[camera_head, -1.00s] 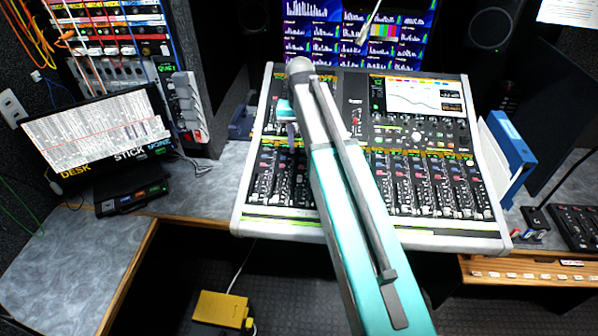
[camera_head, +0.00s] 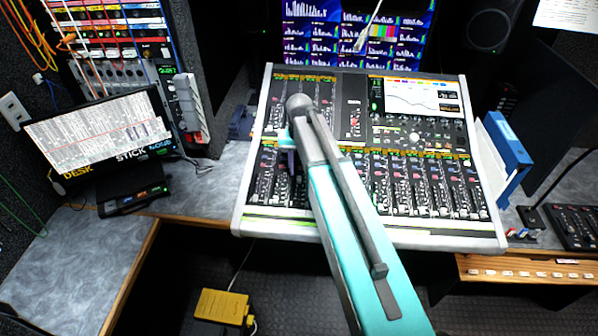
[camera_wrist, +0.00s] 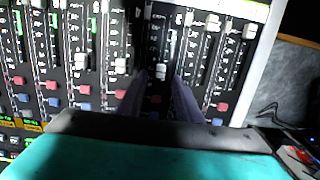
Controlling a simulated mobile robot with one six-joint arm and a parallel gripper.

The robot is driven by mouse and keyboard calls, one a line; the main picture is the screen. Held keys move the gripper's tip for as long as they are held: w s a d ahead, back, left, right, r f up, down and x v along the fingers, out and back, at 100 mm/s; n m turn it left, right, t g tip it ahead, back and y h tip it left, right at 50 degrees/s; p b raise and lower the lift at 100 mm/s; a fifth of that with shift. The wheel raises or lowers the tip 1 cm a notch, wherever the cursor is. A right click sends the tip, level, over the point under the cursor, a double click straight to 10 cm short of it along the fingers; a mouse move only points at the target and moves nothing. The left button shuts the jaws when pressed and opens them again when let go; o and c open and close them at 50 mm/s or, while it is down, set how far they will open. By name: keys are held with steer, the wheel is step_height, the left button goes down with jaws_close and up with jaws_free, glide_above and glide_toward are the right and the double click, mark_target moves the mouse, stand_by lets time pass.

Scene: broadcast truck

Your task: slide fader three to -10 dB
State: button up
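The mixing console (camera_head: 240,205) has a row of faders along its front. My gripper (camera_head: 289,160) is over the left part of that row, largely hidden by my arm in the head view. In the wrist view my gripper (camera_wrist: 160,78) has two dark fingers apart, one on each side of a white fader cap (camera_wrist: 160,71). This cap is the third from the console's side edge on the right of that view, which fits fader three. A narrow gap seems to show beside the cap; contact is unclear. The dB marks are too blurred to read.
Neighbouring fader caps (camera_wrist: 120,65) and (camera_wrist: 212,23) lie close on both sides of the fingers. A laptop-like screen (camera_head: 100,135) stands at left, a blue binder (camera_head: 508,150) at right. A monitor (camera_head: 355,30) is behind the console.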

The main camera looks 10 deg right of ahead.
mark_target(299, 179)
steer(key=shift+f, duration=1.25)
jaws_close()
